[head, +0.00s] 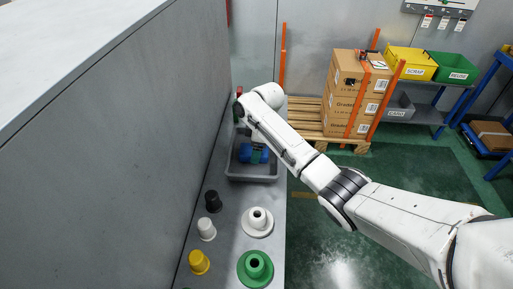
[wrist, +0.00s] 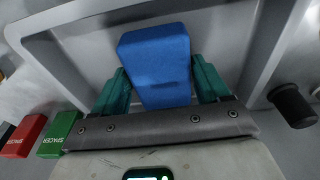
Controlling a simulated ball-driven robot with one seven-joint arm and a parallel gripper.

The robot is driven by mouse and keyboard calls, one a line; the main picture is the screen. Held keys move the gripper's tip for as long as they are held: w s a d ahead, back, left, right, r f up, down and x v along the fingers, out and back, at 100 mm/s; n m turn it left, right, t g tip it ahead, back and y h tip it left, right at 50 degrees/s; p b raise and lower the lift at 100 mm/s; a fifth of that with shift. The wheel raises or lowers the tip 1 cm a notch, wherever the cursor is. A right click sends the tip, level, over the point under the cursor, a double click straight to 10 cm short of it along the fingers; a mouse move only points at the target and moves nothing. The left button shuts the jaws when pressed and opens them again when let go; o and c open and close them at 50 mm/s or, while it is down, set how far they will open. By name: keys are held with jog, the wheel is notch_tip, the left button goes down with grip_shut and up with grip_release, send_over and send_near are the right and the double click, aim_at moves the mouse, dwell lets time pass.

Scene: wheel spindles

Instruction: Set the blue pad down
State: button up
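The blue pad (head: 246,154) is at the grey tray (head: 250,179) in the head view, partly covered by my gripper (head: 258,154). In the wrist view the blue pad (wrist: 155,62) lies between the two teal fingers of my gripper (wrist: 158,85), which meet its left and right sides. My gripper is shut on it. The tray's rim (wrist: 262,50) frames the pad in the wrist view. Whether the pad's underside touches the tray floor cannot be told.
A black spindle (head: 213,201), a white one (head: 206,229) and a yellow one (head: 199,262) stand along the wall. A white flanged spindle (head: 257,221) and a green one (head: 255,267) stand nearer the bench edge. Red (wrist: 24,136) and green (wrist: 58,134) spacer blocks lie outside the tray.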

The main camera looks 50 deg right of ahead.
jog(key=shift+o, duration=1.4)
notch_tip(320, 180, up, 12)
jog(key=s+d+b, duration=0.1)
jog(key=shift+s, duration=0.2)
